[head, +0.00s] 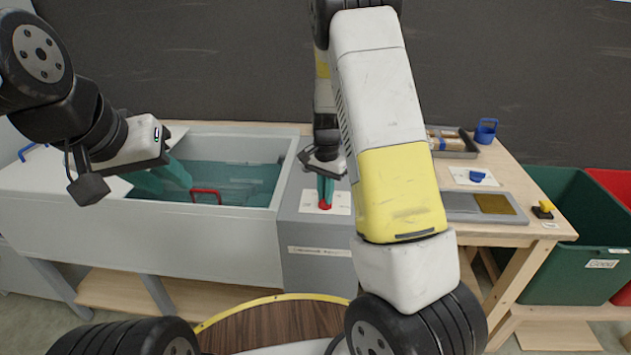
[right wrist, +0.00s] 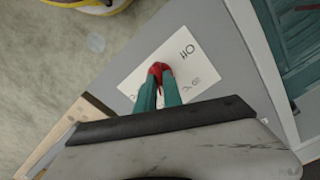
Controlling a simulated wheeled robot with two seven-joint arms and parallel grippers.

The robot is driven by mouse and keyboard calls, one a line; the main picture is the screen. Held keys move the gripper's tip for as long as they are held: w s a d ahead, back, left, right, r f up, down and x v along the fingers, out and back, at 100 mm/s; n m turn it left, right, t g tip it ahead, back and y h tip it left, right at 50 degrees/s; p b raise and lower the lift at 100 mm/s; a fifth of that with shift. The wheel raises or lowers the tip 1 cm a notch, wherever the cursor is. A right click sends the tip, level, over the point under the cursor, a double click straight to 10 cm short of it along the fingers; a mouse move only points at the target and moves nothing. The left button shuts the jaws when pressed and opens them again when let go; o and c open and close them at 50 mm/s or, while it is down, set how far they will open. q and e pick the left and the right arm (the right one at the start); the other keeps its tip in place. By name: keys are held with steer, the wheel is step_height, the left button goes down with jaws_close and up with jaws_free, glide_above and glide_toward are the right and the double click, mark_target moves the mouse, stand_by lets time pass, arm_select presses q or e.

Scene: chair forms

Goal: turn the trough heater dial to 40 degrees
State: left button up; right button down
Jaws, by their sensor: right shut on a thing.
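The red heater dial (head: 324,205) sits on a white label plate (head: 340,203) on top of the grey heater box (head: 290,205) at the right end of the trough. My right gripper (head: 326,190) points down with its teal fingers shut on the dial. In the right wrist view the fingers close on the red dial (right wrist: 158,69), and the plate (right wrist: 140,82) shows "Off" beside it; the other marks are too small or hidden to read. My left gripper (head: 165,178) is over the left part of the trough, its teal fingers apart from the dial; its opening is unclear.
The trough (head: 140,235) holds water and a red handle (head: 206,192). Green (head: 570,240) and red bins stand beyond.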

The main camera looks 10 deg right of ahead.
steer(key=shift+w, duration=0.1)
stand_by(0.4)
steer(key=c, duration=1.5)
jaws_free()
step_height(320, 180, up, 7)
steer(key=shift+r, duration=0.45)
